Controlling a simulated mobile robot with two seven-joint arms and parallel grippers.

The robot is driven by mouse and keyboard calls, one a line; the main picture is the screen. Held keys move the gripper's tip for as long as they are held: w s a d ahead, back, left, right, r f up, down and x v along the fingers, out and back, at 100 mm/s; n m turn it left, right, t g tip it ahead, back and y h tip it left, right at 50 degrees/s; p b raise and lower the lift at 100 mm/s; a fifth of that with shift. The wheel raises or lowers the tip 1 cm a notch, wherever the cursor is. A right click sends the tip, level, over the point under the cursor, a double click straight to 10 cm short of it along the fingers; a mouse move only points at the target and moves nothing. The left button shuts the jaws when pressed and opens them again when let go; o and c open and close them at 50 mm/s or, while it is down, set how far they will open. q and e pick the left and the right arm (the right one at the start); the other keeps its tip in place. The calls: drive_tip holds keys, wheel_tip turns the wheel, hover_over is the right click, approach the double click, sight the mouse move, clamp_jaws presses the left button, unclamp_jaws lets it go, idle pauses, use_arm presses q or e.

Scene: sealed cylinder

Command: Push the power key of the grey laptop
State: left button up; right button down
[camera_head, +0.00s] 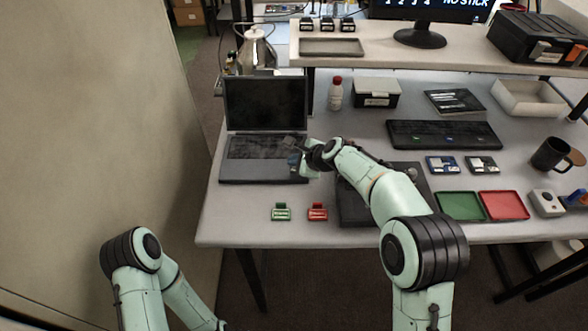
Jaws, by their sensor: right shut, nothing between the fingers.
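The grey laptop (262,172) stands open at the left of the table, its dark screen (266,104) facing me. My right gripper (293,158) is shut and empty, over the right side of the laptop's keyboard. The gripper and wrist cover part of the keyboard's right edge. The power key is too small or hidden to make out, and I cannot tell whether the fingertips touch the keys. My left arm is at the bottom left, low and away from the table; its gripper is not in view.
Green (281,212) and red (317,212) small holders lie in front of the laptop. A dark flat case (355,208) lies under my right arm. A white bottle (335,95) and box (376,93) stand behind. A wall (95,120) rises at the left.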

idle(0.5)
use_arm(q)
drive_tip(key=shift+s+f, duration=0.1)
use_arm(e)
drive_tip(key=shift+f, duration=0.45)
use_arm(q)
drive_tip(key=shift+s+f, duration=0.1)
drive_tip(key=shift+f, duration=0.1)
use_arm(e)
drive_tip(key=shift+f, duration=0.4)
use_arm(q)
drive_tip(key=shift+r, duration=0.15)
use_arm(e)
drive_tip(key=shift+r, duration=0.15)
drive_tip(key=shift+r+p, duration=0.45)
drive_tip(key=shift+r, duration=0.3)
use_arm(q)
drive_tip(key=shift+w+r, duration=0.55)
drive_tip(key=shift+r, duration=0.1)
